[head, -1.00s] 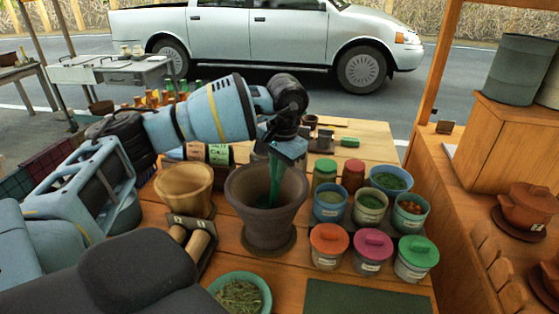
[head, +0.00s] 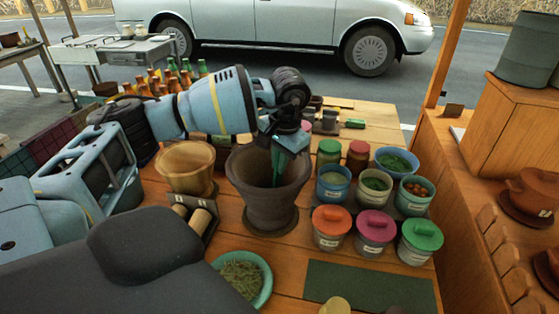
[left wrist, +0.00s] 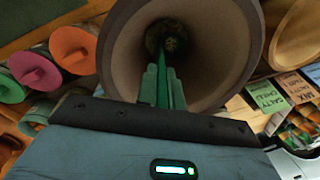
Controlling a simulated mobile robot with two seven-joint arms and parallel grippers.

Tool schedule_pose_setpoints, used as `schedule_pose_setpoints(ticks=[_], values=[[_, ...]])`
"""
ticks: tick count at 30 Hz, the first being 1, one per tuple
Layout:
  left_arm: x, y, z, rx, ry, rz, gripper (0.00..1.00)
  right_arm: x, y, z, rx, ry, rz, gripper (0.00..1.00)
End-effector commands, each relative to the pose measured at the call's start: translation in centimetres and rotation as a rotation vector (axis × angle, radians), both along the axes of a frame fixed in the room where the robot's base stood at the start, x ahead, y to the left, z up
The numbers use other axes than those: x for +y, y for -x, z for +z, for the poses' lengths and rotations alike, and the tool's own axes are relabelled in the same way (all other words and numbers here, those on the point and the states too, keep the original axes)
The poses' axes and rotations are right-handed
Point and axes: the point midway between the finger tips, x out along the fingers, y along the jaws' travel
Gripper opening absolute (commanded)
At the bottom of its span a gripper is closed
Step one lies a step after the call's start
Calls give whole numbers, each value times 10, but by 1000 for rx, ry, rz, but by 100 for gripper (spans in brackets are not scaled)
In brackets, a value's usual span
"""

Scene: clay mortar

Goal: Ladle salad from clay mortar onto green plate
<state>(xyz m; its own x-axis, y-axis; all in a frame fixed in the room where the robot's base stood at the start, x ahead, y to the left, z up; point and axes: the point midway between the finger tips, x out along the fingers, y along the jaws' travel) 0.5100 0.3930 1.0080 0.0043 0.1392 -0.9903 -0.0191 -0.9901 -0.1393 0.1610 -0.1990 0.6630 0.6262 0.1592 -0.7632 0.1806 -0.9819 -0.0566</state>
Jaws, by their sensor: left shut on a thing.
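The clay mortar (head: 268,208) is a dark brown, deep pot standing upright on the wooden table. My left gripper (head: 285,148) is above its mouth, shut on a green ladle (head: 277,168) that points down into the mortar. In the left wrist view, the fingers (left wrist: 163,90) grip the green handle (left wrist: 161,76), which runs into the dark mortar (left wrist: 225,60). Some dark green salad (left wrist: 172,38) shows dimly at the bottom; the ladle's end is hard to make out. A green plate (head: 265,287) with shredded greens lies at the front. My right gripper is not in view.
A wooden mortar (head: 185,168) stands close left of the clay one, with a pestle holder (head: 192,218) in front. Several lidded jars (head: 330,228) and ingredient cups (head: 333,185) stand to the right. A dark green mat (head: 370,287) lies bare at the front right.

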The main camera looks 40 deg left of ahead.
Motion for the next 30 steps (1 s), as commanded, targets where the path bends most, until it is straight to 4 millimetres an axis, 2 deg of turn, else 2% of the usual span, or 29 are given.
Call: schedule_pose_setpoints(ticks=[12,30], values=[[0,0,3,-1,0,0,0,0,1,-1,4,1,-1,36],[0,0,65,-6,0,0,0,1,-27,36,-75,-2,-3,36]])
